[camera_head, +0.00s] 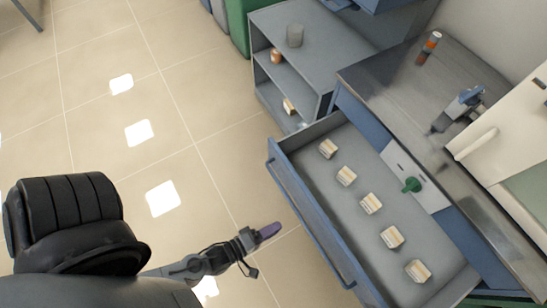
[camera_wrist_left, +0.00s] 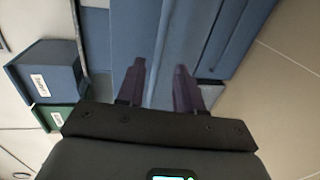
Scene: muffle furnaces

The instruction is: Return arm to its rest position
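My left gripper (camera_head: 268,231) shows in the camera_head view at the lower middle, at the end of my left arm. It is over the tiled floor, just left of the open drawer's front and apart from it. In the left wrist view its two purple fingers (camera_wrist_left: 160,88) stand apart with nothing between them. My right gripper and arm are not in either view.
An open drawer (camera_head: 297,207) holds several small boxes and juts out from the metal-topped bench (camera_head: 390,78). A grey shelf unit (camera_head: 340,30) stands behind it. The wrist view shows blue (camera_wrist_left: 48,72) and green bins. The floor at left is clear.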

